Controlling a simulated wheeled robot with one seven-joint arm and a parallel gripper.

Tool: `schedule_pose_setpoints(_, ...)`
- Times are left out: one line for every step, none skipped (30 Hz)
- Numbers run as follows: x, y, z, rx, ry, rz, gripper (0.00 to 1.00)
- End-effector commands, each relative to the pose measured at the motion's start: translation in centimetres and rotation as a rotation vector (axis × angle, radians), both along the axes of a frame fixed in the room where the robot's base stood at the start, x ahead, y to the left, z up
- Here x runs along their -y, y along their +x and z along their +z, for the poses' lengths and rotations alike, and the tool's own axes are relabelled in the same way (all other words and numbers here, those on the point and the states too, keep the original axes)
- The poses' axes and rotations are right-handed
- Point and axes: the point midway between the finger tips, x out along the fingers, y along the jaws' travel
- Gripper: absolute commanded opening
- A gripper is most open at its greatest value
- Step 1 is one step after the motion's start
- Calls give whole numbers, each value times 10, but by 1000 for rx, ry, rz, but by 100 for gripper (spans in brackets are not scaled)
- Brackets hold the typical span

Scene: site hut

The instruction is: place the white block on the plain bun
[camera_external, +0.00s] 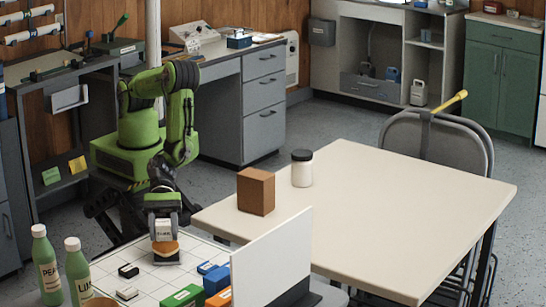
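The white block (163,231) is a small pale piece with dark marks on its face. It is between the fingers of my gripper (163,222), which points down and appears shut on it. Directly below is a round golden-brown bun (165,248) with a paler side, on a dark base on the white tiled worktop (150,277). I cannot tell whether the block touches the bun's top or is just above it. The bun's far side is hidden by the block and my gripper.
Black (128,271), blue (217,279), green (182,297) and orange (220,298) blocks lie nearer the camera. Two green bottles (46,265) (77,270) stand left. A white panel (272,262) rises right. A cream table (390,200) behind holds a brown cube (255,191) and a jar (302,169).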

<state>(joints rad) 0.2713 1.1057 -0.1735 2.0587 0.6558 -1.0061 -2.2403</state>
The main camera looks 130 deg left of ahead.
Motion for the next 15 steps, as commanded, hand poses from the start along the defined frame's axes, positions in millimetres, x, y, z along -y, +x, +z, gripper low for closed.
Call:
schedule_pose_setpoints(0, 0, -1, 0, 0, 0, 53)
schedule_pose_setpoints(0, 0, 0, 0, 0, 0, 57)
schedule_pose_setpoints(0, 0, 0, 0, 0, 0, 64)
schedule_pose_setpoints(0, 0, 0, 0, 0, 0, 68)
schedule_pose_setpoints(0, 0, 0, 0, 0, 0, 72)
schedule_pose_setpoints(0, 0, 0, 0, 0, 0, 72)
schedule_pose_setpoints(0, 0, 0, 0, 0, 0, 72)
schedule_pose_setpoints(0, 0, 0, 0, 0, 0, 72)
schedule_pose_setpoints(0, 0, 0, 0, 0, 0, 72)
schedule_pose_setpoints(0, 0, 0, 0, 0, 0, 72)
schedule_pose_setpoints(0, 0, 0, 0, 0, 0, 72)
schedule_pose_setpoints(0, 0, 0, 0, 0, 0, 72)
schedule_pose_setpoints(0, 0, 2, 1, 1, 0, 72)
schedule_pose_setpoints(0, 0, 4, 1, 1, 0, 72)
schedule_pose_setpoints(-3, -2, 4, -1, 0, 1, 72)
